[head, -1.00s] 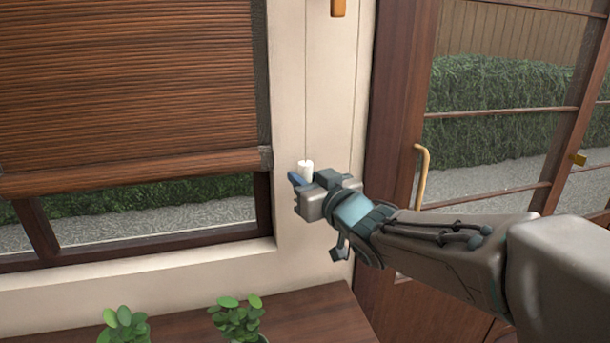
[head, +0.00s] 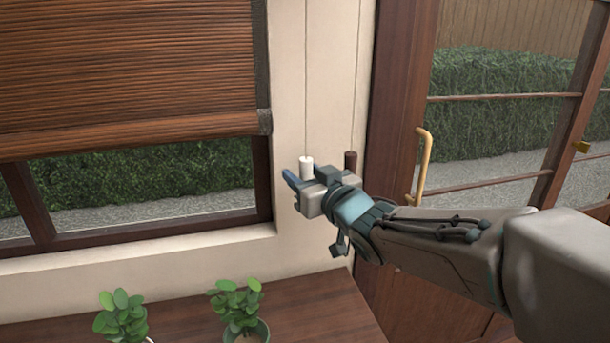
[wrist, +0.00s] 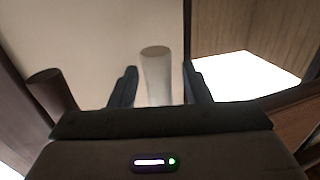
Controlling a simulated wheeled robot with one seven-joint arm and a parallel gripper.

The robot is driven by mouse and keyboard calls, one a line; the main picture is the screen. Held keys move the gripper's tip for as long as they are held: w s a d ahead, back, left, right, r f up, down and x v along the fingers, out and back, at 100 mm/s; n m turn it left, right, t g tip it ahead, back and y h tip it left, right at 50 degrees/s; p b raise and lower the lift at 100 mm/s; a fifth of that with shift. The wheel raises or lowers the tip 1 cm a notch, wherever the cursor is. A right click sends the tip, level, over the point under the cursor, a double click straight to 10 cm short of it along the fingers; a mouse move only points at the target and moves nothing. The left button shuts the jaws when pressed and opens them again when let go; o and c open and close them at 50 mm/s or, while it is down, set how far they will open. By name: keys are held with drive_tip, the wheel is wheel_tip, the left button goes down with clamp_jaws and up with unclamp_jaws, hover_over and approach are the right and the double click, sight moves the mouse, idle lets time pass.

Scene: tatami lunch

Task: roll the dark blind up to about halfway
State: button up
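The dark brown slatted blind (head: 130,70) hangs over the left window in the head view. Its bottom bar (head: 130,140) is above the sill with glass showing below; its top is out of frame. A white cord pull (head: 306,167) hangs on a thin cord on the wall right of the window. My gripper (head: 306,180) is around the white pull, which also shows between the two fingers in the wrist view (wrist: 156,75). It moves with my gripper, so I take it as gripped. A dark brown pull (head: 350,162) hangs just right, also in the wrist view (wrist: 52,90).
A wooden ledge (head: 310,310) lies below with two potted plants (head: 238,305) (head: 120,315). A glazed wooden door with a long handle (head: 422,165) stands to the right. The wall (head: 290,110) between window and door is bare apart from the cords.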

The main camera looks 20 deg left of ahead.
drive_tip(key=p+v, duration=0.1)
drive_tip(key=v, duration=1.2)
drive_tip(key=shift+s+d, duration=0.2)
drive_tip(key=shift+d, duration=0.15)
drive_tip(key=shift+r, duration=0.1)
